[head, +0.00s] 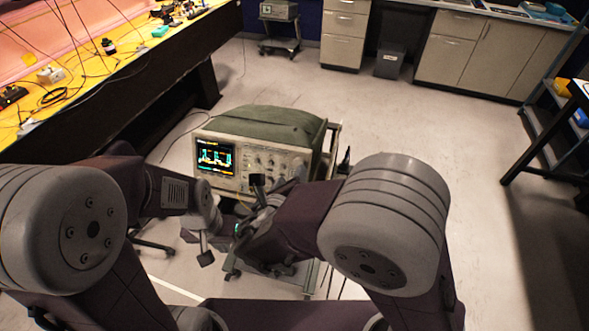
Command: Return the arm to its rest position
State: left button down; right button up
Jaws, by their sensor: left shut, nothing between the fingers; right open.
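Both of my arms reach forward and inward in the head view. My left gripper (204,255) is shut and empty, pointing down in front of the lower left of an oscilloscope. My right gripper (265,188) is open, just in front of the oscilloscope's lower front panel; I see nothing between its fingers. The two grippers are close together, and the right forearm hides part of the space between them. Whether the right fingers touch the panel I cannot tell.
The oscilloscope (238,160), its screen lit, stands on a wheeled cart (333,140). A long yellow-topped bench (120,75) with cables runs along the left. Cabinets (470,55) and a dark bin (389,62) line the back. A dark table stands right. Floor at centre right is clear.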

jog(key=shift+s+a+r, duration=0.1)
jog(key=shift+s+r, duration=0.15)
jog(key=shift+s, duration=0.3)
